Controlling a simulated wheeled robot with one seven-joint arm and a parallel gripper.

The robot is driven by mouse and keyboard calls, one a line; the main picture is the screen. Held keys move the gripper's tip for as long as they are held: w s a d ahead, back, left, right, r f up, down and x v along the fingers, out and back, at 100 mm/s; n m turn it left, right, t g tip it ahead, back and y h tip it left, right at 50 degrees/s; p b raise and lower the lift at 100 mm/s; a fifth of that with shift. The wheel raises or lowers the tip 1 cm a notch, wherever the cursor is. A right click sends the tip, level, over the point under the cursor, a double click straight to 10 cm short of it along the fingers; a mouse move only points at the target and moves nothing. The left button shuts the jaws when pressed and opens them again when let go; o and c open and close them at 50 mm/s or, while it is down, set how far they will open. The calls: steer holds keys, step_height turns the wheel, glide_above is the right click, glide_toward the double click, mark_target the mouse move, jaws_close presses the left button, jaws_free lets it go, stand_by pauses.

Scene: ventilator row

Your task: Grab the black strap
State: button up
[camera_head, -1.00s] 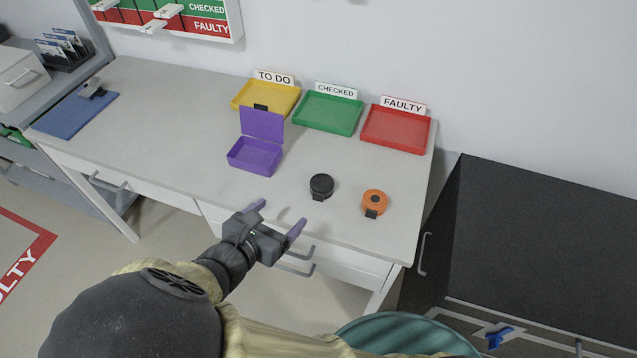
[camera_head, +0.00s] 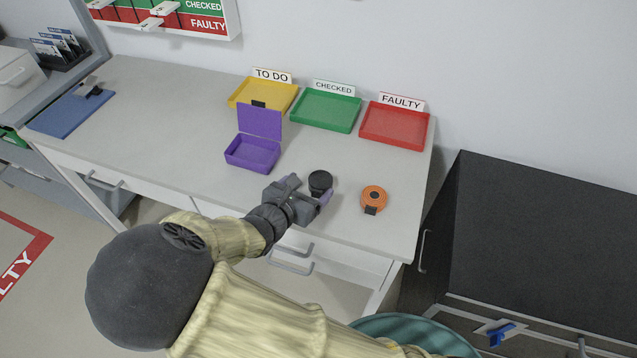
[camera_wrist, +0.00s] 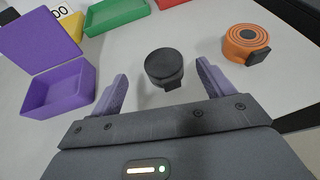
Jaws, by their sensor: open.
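The black strap (camera_head: 320,181) is a small round coil lying on the grey table, with a short tab on its near side. It also shows in the wrist view (camera_wrist: 164,66), centred just beyond the fingertips. My gripper (camera_head: 307,187) is open, its two purple fingers spread to either side of the strap's near part. In the wrist view my gripper (camera_wrist: 161,82) has clear table between its fingers and the strap's tab; I see no contact. In the head view my gripper hides the strap's near edge.
An orange coil (camera_head: 373,197) lies to the right of the black strap. An open purple box (camera_head: 252,154) stands to the left. Yellow (camera_head: 264,94), green (camera_head: 325,110) and red (camera_head: 394,127) trays stand along the wall. The table between is clear.

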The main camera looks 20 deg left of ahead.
mark_target(320, 181)
steer(key=shift+a, duration=0.15)
steer(key=w, duration=0.1)
steer(key=w+d+f, duration=0.1)
steer(key=w+f, duration=0.1)
steer(key=shift+w+d+f+b, duration=0.1)
steer(key=shift+w+d+b, duration=0.05)
steer(key=shift+d+b, duration=0.2)
steer(key=shift+w+f, duration=0.2)
steer(key=shift+w, duration=0.3)
steer(key=shift+a, duration=0.1)
steer(key=c, duration=1.1)
